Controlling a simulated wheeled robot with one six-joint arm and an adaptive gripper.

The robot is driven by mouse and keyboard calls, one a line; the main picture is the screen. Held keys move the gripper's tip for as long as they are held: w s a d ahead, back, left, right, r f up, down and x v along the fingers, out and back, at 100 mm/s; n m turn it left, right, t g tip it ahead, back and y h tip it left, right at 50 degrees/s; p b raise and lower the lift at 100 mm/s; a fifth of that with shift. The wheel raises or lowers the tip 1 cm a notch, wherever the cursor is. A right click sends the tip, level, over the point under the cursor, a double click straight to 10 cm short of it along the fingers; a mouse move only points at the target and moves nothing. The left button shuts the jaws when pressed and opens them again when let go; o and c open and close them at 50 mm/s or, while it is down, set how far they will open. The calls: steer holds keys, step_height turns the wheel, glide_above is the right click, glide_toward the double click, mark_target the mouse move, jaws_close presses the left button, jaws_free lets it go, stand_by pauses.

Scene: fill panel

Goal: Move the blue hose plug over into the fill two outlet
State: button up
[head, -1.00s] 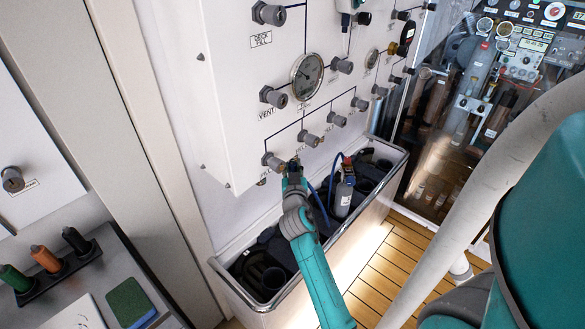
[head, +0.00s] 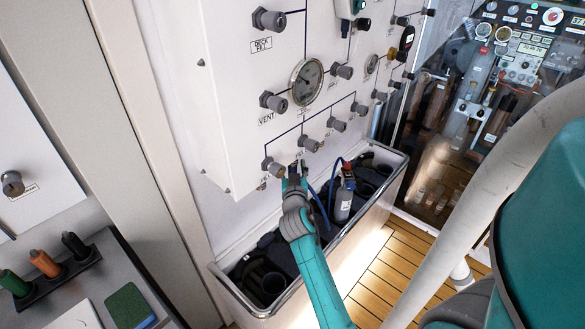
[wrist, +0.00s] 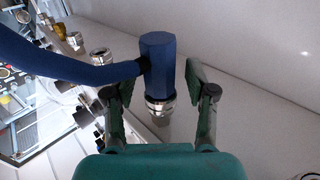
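In the wrist view, the blue hose plug (wrist: 158,62) stands between the spread fingers of my gripper (wrist: 158,82), with a gap on each side. Its blue hose (wrist: 70,62) leaves to the left, and a silver ringed fitting (wrist: 160,106) shows at its lower end. I cannot tell whether the plug is seated on an outlet. In the head view, my open gripper (head: 294,172) is close to the panel, between the leftmost lower outlet (head: 273,167) and the second outlet (head: 309,144). The plug cannot be made out there. The outlet labels are too small to read.
A trough (head: 238,292) with dark containers runs below the white panel (head: 228,120). A grey bottle (head: 343,200) with a blue hose stands in it, right of my gripper. Gauges and other fittings sit above. Wooden floor (head: 380,270) lies at the right.

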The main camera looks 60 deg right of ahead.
steer(key=v, duration=1.2)
stand_by(0.6)
steer(key=s+a+f+n+t+y, duration=0.25)
steer(key=a+f+n+y, duration=0.2)
steer(key=a, duration=0.65)
steer(key=s+a+f+n+t+y, duration=0.25)
steer(key=s+a+f+y, duration=0.2)
steer(key=a, duration=0.55)
steer(key=s+a+r+n+y, duration=0.2)
steer(key=s+a+y, duration=0.1)
steer(key=s+a, duration=0.3)
steer(key=s+a+r+n+y, duration=0.2)
steer(key=s+a, duration=0.5)
steer(key=s, duration=0.4)
steer(key=shift+s+a+n+t+y, duration=0.2)
steer(key=shift+a+n+t+y, duration=0.15)
steer(key=shift+y, duration=0.35)
steer(key=shift+o, duration=0.4)
steer(key=shift+w+d, duration=0.1)
steer(key=shift+d, duration=0.05)
